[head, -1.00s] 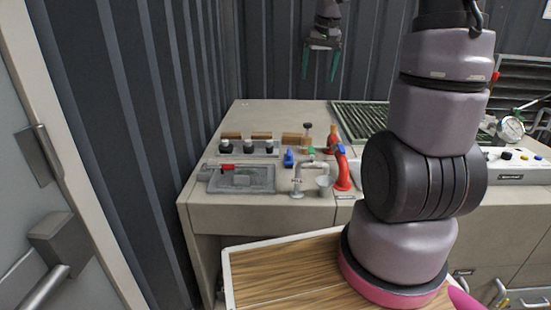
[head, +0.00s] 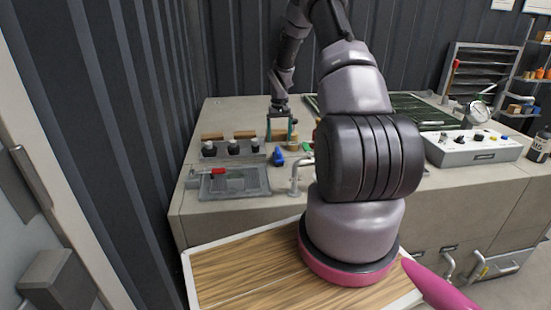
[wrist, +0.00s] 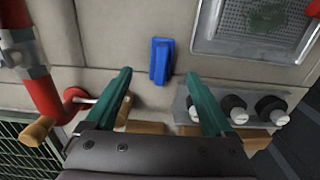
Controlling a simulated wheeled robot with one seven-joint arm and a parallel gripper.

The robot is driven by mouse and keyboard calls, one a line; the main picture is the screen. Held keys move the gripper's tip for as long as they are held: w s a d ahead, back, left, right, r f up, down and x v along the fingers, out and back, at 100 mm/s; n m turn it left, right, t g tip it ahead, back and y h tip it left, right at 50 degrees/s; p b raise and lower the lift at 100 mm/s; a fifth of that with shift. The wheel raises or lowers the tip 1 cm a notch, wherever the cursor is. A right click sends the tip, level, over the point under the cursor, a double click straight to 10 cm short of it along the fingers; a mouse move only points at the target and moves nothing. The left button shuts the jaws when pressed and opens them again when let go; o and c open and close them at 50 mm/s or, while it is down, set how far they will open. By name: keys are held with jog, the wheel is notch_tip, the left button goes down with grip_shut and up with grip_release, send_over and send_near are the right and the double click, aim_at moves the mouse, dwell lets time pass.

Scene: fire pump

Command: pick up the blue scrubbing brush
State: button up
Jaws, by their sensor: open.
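The sink (head: 236,184) with a red-handled tool (head: 217,171) is at the left. Dark knobs (head: 255,145) and wooden blocks (head: 245,134) stand behind it. Red piping (wrist: 38,85) is close to one finger. A tap (head: 297,178) stands right of the brush. A control box (head: 472,148) is farther right.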

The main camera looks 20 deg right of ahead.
aim_at(278, 150)
notch_tip(278, 150, down, 4)
jog(key=shift+r, duration=0.1)
jog(key=f, duration=0.5)
jog(key=shift+w+f, duration=0.15)
jog(key=shift+w, duration=0.25)
grip_shut()
